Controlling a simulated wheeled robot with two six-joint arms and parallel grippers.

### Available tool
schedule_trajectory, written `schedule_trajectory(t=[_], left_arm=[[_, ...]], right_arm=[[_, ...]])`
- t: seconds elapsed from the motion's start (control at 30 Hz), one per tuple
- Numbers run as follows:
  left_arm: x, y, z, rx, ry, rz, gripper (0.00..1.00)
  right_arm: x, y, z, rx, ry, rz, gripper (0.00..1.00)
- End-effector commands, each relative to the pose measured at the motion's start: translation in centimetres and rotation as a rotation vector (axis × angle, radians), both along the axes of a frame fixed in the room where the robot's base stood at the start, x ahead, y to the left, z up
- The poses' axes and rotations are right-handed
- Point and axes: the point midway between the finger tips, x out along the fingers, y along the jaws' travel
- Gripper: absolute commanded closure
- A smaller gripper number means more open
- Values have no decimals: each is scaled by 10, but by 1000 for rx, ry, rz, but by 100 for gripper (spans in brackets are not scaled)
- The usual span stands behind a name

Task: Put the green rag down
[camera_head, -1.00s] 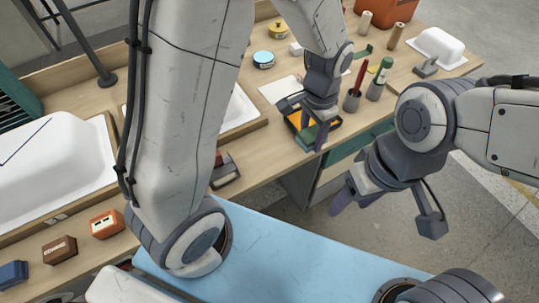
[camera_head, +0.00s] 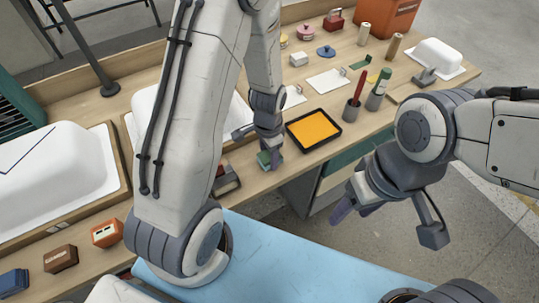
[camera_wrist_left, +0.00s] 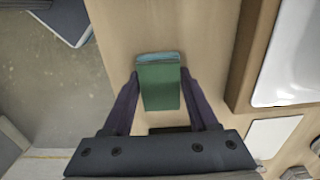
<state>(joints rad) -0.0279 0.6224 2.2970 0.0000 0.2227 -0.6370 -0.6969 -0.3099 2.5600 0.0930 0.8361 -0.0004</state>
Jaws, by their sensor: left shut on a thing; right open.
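The green rag (camera_head: 266,160) is a small folded block with a bluish edge. My left gripper (camera_wrist_left: 158,92) is shut on it, with a dark finger on each side of the rag (camera_wrist_left: 158,85) in the left wrist view. In the head view the left gripper (camera_head: 266,155) points down at the wooden counter's front part, left of the black tray with an orange inside (camera_head: 305,149). I cannot tell whether the rag touches the counter. My right gripper (camera_head: 387,222) is open and empty, over the floor in front of the counter.
White tub shells (camera_head: 62,175) stand left on the counter. A dark block (camera_head: 227,180) lies left of the rag. Grey cups with a red (camera_head: 352,112) and a green tool (camera_head: 374,100) stand right of the tray. Bare wood surrounds the rag in the wrist view.

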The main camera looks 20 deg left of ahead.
Motion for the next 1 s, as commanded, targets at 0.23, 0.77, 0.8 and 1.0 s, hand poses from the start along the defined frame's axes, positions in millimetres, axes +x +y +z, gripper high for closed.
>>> schedule_trajectory(t=[0.23,0.77,0.8,1.0], left_arm=[[1,0,-1,0,-1,0,100],[-1,-1,-13,0,3,1,11],[-1,-2,-13,0,3,1,11],[-2,-3,-14,-1,4,0,11]], right_arm=[[0,0,0,0,0,0,39],[0,0,-8,0,0,0,39],[0,0,-8,0,0,0,39],[0,0,-9,0,0,0,39]])
